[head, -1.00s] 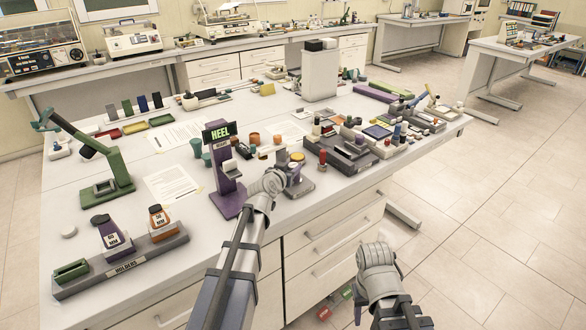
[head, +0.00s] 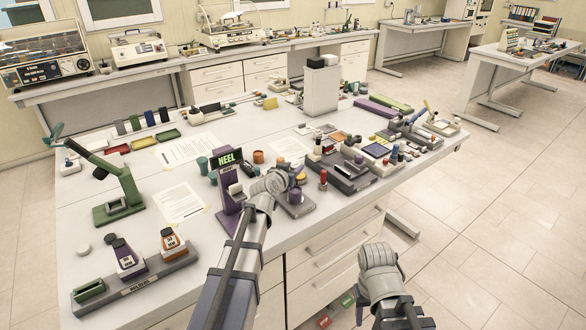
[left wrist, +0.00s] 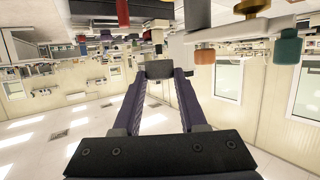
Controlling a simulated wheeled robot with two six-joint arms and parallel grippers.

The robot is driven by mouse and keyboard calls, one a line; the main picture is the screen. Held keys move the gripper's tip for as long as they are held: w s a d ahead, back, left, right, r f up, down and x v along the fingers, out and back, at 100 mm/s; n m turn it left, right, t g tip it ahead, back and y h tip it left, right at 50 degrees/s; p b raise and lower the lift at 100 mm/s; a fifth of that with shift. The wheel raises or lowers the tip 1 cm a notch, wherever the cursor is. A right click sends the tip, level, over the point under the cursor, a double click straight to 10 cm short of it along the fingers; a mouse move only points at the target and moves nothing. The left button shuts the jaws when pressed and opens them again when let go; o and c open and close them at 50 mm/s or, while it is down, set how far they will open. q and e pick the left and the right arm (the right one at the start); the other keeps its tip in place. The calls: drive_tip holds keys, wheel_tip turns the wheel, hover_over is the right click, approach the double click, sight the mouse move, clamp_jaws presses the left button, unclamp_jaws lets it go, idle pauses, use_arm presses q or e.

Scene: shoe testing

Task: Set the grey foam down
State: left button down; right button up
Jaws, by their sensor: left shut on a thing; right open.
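My left gripper shows in the left wrist view (left wrist: 159,72), with its two purple fingers closed on a small dark grey block (left wrist: 159,69), which looks like the grey foam. The block is at the fingertips, with open air around it. This view is upside down, with the tabletop items along its top edge. In the head view my left wrist (head: 268,187) is over the front edge of the table, right of the purple HEEL post (head: 229,190); its fingers and the foam are hidden there.
A holder rack (head: 140,283) with two bottles stands at the table's front left. A green stand (head: 118,190) is behind it. A grey base with a purple piece (head: 296,197) lies close by my left wrist. Bare tabletop (head: 190,235) shows left of the HEEL post.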

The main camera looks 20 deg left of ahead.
use_arm(q)
drive_tip(key=shift+r, duration=0.5)
use_arm(e)
drive_tip(key=shift+r, duration=0.5)
